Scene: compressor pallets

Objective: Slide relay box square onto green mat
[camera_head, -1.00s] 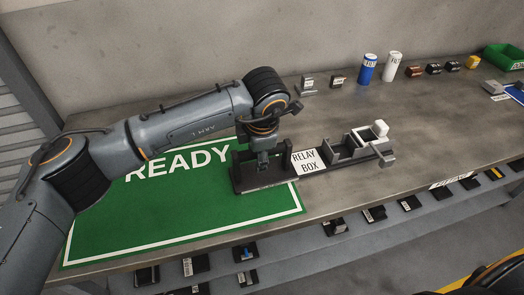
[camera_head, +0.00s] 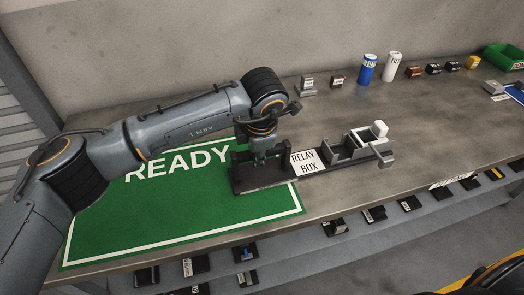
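The relay box (camera_head: 337,165) is a long dark base with a white "RELAY BOX" label and grey open frames with a white block at its right end. Its left end, with upright black posts, overlaps the right edge of the green mat (camera_head: 200,211). The rest of it lies on the bench to the right of the mat. The mat reads "READY" and has a white border. My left gripper (camera_head: 261,160) points down between the posts at the box's left end. Its fingertips are small and dark, so their opening and any contact are unclear. My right gripper is out of view.
The grey bench (camera_head: 420,130) is clear around the box's right end. A blue can (camera_head: 367,69), a white can (camera_head: 392,66) and small parts stand along the back. A green bin (camera_head: 504,56) is at far right. Labelled parts line a lower ledge in front.

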